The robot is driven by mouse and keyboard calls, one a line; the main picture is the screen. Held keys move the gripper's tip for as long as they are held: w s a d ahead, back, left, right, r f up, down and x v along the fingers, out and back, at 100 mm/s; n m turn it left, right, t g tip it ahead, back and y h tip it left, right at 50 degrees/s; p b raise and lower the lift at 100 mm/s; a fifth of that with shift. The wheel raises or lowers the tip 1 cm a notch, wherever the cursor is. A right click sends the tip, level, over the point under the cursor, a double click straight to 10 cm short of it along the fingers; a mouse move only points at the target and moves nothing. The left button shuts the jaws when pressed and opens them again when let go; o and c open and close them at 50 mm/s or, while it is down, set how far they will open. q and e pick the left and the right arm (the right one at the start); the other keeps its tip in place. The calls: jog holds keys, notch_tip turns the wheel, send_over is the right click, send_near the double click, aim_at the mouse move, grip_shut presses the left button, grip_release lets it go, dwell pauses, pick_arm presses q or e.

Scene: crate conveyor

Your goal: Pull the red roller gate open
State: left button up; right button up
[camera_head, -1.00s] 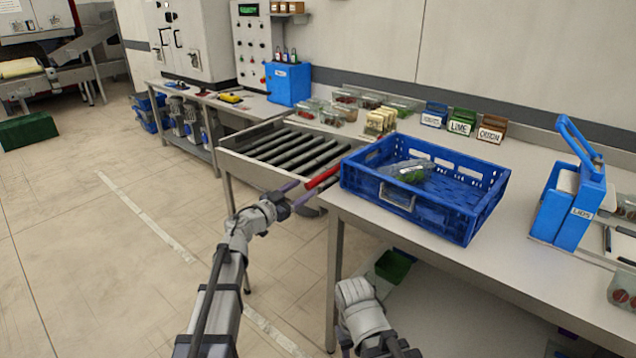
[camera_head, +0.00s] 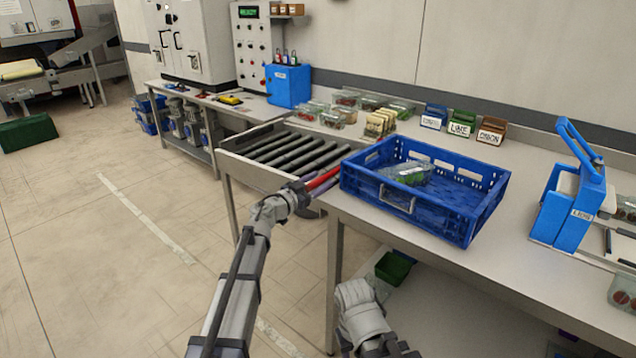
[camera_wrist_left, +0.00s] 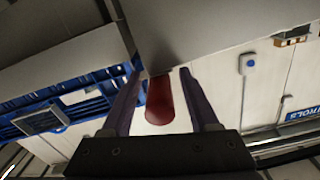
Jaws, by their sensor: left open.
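The red roller gate (camera_head: 322,179) is a red bar across the near end of the roller conveyor (camera_head: 285,147), beside the blue crate. My left gripper (camera_head: 313,186) is at the gate, its hand low and to the left of it. In the left wrist view the red roller gate (camera_wrist_left: 160,103) lies between the two spread purple fingers of the left gripper (camera_wrist_left: 159,72), with a gap on each side. The left gripper is open and not closed on it. Part of my right arm shows low in the head view; its gripper is not visible.
The blue crate (camera_head: 465,226) stands on the counter (camera_head: 400,237) just right of the gate, with a clear package inside. A blue device (camera_head: 568,200) stands farther right. The floor left of the conveyor is free.

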pick_arm(q)
jog(key=shift+c, duration=0.3)
grip_shut()
dwell(1.1)
